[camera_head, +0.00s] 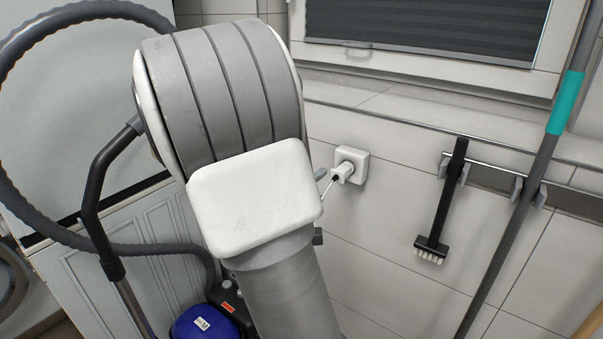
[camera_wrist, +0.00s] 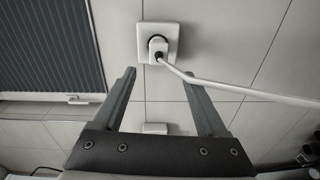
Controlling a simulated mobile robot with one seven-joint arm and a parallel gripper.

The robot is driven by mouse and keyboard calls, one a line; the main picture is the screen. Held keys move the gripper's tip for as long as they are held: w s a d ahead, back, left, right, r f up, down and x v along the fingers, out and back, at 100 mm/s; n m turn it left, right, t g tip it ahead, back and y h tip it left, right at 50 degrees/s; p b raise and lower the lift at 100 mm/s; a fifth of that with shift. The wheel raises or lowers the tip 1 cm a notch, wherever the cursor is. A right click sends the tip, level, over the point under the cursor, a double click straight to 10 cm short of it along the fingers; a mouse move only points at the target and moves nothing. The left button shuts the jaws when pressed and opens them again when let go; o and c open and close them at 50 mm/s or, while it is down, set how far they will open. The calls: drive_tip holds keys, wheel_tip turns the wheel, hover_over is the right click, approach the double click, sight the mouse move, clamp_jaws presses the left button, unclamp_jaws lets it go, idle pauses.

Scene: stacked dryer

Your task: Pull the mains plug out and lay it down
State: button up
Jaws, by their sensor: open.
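The white mains plug (camera_head: 343,171) sits in a square white wall socket (camera_head: 355,158), with a pale cable (camera_head: 327,189) running from it. In the wrist view the plug (camera_wrist: 158,48) is in the socket (camera_wrist: 170,32), and the cable (camera_wrist: 240,91) leads off to the right. My gripper (camera_wrist: 160,74) is open, its two grey fingers pointing at the wall. The plug shows just beyond the fingertips, roughly between them in the picture, and nothing is held. In the head view my arm hides most of the gripper.
A vacuum cleaner (camera_head: 208,322) with a dark hose (camera_head: 15,200) stands at the left by white cabinets. A black brush (camera_head: 441,205) and a grey pole (camera_head: 520,215) hang on a wall rail at the right. A window with a dark blind (camera_head: 430,25) is above. The tiled wall around the socket is clear.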

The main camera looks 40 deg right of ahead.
sight(337, 176)
drive_tip(key=shift+s+d+h, duration=0.2)
drive_tip(key=shift+s+h, duration=0.1)
drive_tip(key=shift+s, duration=0.1)
drive_tip(key=shift+d, duration=0.1)
drive_tip(key=shift+w+d+f+b, duration=0.15)
drive_tip(key=shift+w+d+b, duration=0.05)
drive_tip(key=shift+d+b, duration=0.4)
drive_tip(key=b+x, duration=0.1)
drive_tip(key=x, duration=0.4)
drive_tip(key=shift+d+r, duration=0.2)
drive_tip(key=shift+d, duration=0.15)
drive_tip(key=shift+x, duration=1)
drive_tip(key=shift+a+p, duration=0.1)
drive_tip(key=shift+p, duration=1)
drive_tip(key=shift+f, duration=0.1)
drive_tip(key=shift+c, duration=0.2)
clamp_jaws()
